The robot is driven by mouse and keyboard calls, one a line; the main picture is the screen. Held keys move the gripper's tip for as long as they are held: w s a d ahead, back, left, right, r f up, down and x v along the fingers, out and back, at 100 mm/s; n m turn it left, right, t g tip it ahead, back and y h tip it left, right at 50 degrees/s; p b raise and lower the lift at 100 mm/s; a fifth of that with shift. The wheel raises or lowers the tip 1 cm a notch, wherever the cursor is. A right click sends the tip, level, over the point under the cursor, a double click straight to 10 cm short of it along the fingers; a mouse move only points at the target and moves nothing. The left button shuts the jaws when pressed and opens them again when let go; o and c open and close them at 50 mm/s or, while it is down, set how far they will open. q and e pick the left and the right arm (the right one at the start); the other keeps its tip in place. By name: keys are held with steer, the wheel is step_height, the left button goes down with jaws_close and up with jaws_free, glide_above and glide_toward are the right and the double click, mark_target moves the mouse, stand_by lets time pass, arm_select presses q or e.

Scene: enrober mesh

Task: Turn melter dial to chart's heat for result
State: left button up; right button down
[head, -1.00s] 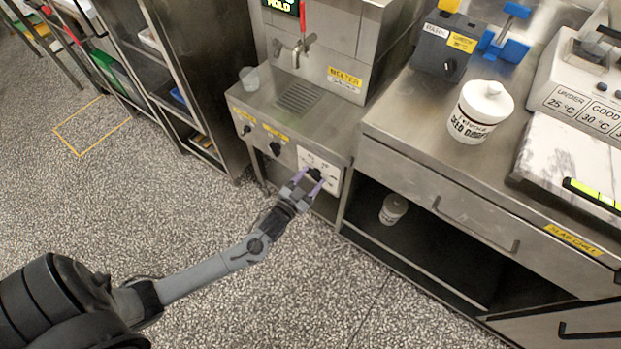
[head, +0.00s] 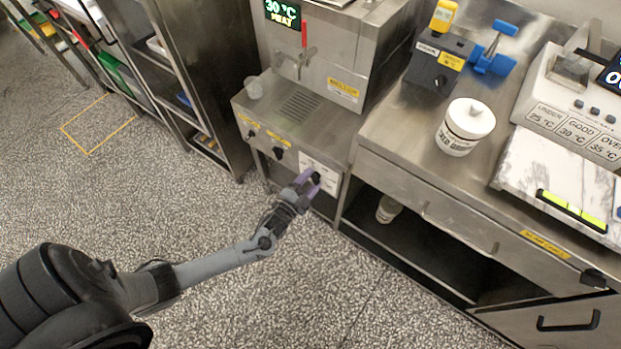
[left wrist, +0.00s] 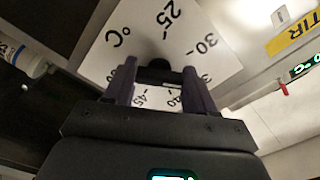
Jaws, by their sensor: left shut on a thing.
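The melter (head: 340,75) stands at the top middle of the head view, and its green display (head: 283,12) reads 30 °C over a word that looks like HEAT. The black dial (head: 316,178) sits on a white scale plate (head: 329,180) low on its front. My left gripper (head: 306,181) is shut on the dial. In the left wrist view its purple fingers stand either side of the dial (left wrist: 158,72), and the plate (left wrist: 130,45) shows 25 and 30; the pointer is hidden. My right gripper is out of view.
Two more black knobs, one of them here (head: 277,153), sit left of the dial. A white lidded jar (head: 465,127) and a dark box (head: 438,62) stand on the counter (head: 405,130). A clear cup (head: 253,87) stands on the melter's ledge. The floor in front is clear.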

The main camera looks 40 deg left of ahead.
arm_select(q)
steer(key=shift+m, duration=0.6)
steer(key=shift+p, duration=0.3)
steer(key=o, duration=1)
steer(key=shift+o, duration=0.2)
steer(key=shift+s, duration=0.1)
steer(key=s+d+p, duration=0.1)
steer(key=s+p, duration=0.2)
steer(key=s, duration=0.7)
steer(key=shift+s, duration=0.3)
